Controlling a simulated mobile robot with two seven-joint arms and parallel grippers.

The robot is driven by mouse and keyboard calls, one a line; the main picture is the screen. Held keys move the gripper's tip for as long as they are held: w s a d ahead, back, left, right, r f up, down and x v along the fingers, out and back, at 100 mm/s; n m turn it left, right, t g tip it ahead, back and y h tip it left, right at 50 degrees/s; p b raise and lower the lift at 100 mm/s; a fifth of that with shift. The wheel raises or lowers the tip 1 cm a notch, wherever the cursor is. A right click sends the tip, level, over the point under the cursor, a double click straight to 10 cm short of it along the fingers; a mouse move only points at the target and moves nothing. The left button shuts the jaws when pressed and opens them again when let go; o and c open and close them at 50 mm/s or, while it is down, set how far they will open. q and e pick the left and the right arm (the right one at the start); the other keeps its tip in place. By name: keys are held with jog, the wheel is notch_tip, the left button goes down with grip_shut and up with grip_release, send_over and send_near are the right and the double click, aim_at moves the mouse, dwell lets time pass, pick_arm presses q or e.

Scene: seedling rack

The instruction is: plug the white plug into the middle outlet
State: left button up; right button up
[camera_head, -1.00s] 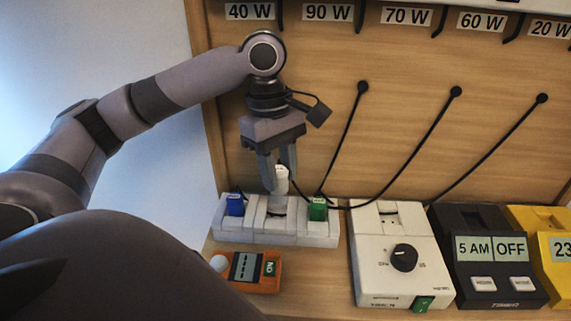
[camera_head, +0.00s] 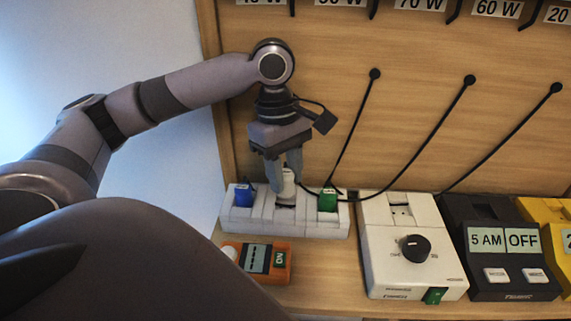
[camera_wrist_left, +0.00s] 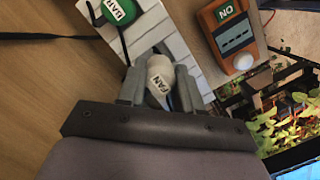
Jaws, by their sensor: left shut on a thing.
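The white plug (camera_head: 288,184), labelled FAN in the left wrist view (camera_wrist_left: 160,80), is upright between the fingers of my left gripper (camera_head: 287,178), which is shut on it. The white power strip (camera_head: 292,228) lies on the wooden shelf, with a blue plug (camera_head: 243,194) in its left outlet and a green plug (camera_head: 327,200) in its right outlet. The white plug is at the middle outlet, between these two. Its lower end is hidden, so I cannot tell whether it is in the outlet or just above. My right gripper is not in view.
An orange meter (camera_head: 280,264) lies in front of the strip. A white dial box (camera_head: 375,262), a black timer (camera_head: 480,270) and a yellow box (camera_head: 552,211) stand to the right. Black cords hang from the wooden back panel (camera_head: 420,110) behind.

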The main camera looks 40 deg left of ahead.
pick_arm(q)
jog(key=shift+f+b, duration=1.1)
jog(key=shift+b, duration=0.1)
jog(key=shift+f, duration=0.2)
jog(key=shift+f+p, duration=0.3)
jog(key=shift+f, duration=0.25)
jog(key=o, duration=1.1)
jog(key=shift+o, duration=0.2)
jog(key=shift+r, duration=0.1)
